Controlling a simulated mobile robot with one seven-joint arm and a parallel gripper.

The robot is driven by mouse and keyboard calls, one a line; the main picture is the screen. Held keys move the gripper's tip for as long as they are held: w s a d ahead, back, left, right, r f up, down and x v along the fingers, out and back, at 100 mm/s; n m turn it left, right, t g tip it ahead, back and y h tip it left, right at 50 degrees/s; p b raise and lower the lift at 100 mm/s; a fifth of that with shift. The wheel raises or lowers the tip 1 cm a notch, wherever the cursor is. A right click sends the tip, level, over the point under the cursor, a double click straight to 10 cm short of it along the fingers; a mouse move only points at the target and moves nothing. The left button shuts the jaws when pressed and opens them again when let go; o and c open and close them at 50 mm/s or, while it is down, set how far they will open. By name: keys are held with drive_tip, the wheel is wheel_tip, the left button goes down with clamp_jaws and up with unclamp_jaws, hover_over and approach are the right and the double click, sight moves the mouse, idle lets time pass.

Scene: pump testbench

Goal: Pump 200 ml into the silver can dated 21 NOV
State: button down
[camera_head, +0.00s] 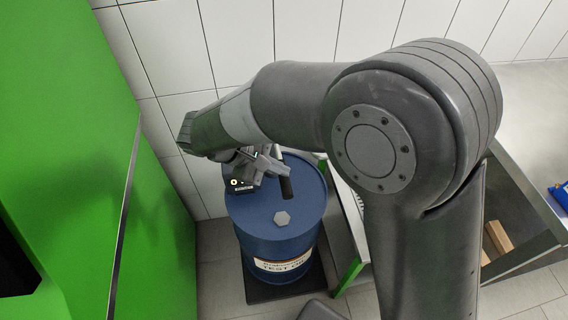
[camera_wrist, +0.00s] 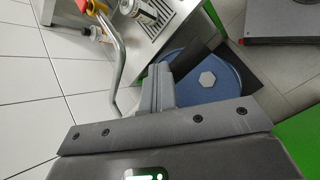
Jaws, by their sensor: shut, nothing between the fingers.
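My gripper (camera_head: 287,188) is shut and empty above the top of a blue drum (camera_head: 300,235) in the head view. Its closed fingers (camera_wrist: 198,60) also reach over the drum (camera_wrist: 225,82) in the wrist view. The drum's label includes the words "TEST OIL", and a pale hexagonal cap (camera_head: 282,218) is on its lid. A bent metal pipe (camera_wrist: 119,62) rises left of the fingers in the wrist view. A partly cut-off, round metallic object (camera_wrist: 134,8) stands by a drain grate; I cannot tell whether it is the silver can. No 21 NOV date is readable.
A green cabinet (camera_head: 60,110) fills the left of the head view. A steel bench (camera_head: 535,110) is at right, with a blue packet (camera_head: 559,192) at its edge. In the wrist view, the slotted grate (camera_wrist: 158,14) and a red-yellow part (camera_wrist: 90,6) are near the top.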

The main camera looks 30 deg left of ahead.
drive_tip(key=shift+s+d+f, duration=0.1)
drive_tip(key=shift+f, duration=1.2)
drive_tip(key=shift+s+d+f, duration=0.1)
drive_tip(key=shift+f, duration=1.2)
idle(2.1)
drive_tip(key=shift+w+a+r, duration=0.15)
drive_tip(key=shift+r, duration=1.55)
drive_tip(key=shift+w+a+r, duration=0.1)
drive_tip(key=shift+r, duration=1.6)
drive_tip(key=shift+w+a+r, duration=0.15)
drive_tip(key=shift+r, duration=1.55)
drive_tip(key=shift+w+a+r, duration=0.1)
drive_tip(key=shift+r, duration=1.15)
drive_tip(key=shift+w+a+r, duration=0.1)
drive_tip(key=shift+r, duration=1.15)
